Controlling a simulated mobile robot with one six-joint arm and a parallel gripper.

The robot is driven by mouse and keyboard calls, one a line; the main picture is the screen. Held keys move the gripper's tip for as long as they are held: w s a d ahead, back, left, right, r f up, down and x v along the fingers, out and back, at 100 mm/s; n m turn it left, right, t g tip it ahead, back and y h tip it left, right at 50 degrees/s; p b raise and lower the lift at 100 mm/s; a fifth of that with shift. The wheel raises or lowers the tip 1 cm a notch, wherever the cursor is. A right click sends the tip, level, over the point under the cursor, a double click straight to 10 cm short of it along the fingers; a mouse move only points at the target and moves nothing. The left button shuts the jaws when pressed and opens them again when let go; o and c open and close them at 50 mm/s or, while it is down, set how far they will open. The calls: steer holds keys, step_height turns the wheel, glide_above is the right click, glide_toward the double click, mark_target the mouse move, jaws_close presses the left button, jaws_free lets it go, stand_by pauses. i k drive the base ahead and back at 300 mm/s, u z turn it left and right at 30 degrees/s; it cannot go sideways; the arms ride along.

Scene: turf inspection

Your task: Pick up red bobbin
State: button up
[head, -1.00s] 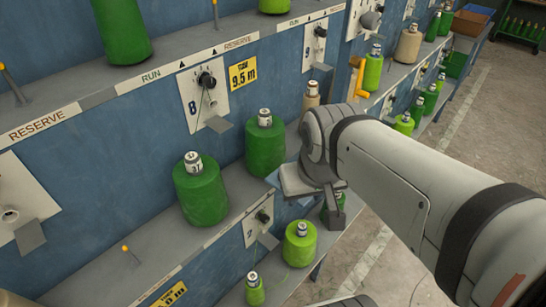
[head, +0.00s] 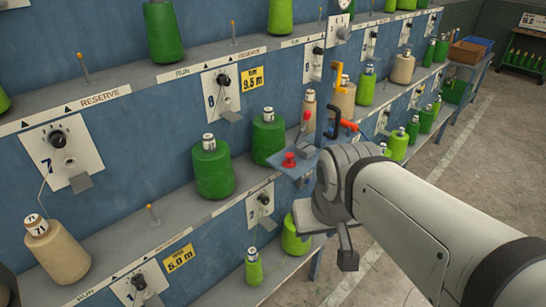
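A small red piece (head: 289,160) with a round top sits on a blue-grey plate (head: 303,168), just left of my wrist in the head view. It may be the red bobbin, but it is too small to be sure. No large red bobbin shows among the green and beige ones. My gripper (head: 347,258) hangs below the wrist, right of and lower than the red piece, apart from it in the picture. One dark finger shows; the rest is hidden by the wrist, so its opening cannot be told.
Green bobbins (head: 212,168) and a beige bobbin (head: 55,248) stand on the rack shelves (head: 110,245). A yellow tool (head: 338,85), a black hook (head: 336,124) and an orange-red item (head: 349,127) are behind my wrist. Open floor (head: 460,160) lies right.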

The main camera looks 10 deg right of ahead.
mark_target(289, 156)
steer(key=z, duration=0.2)
steer(key=i, duration=0.85)
steer(key=u, duration=0.1)
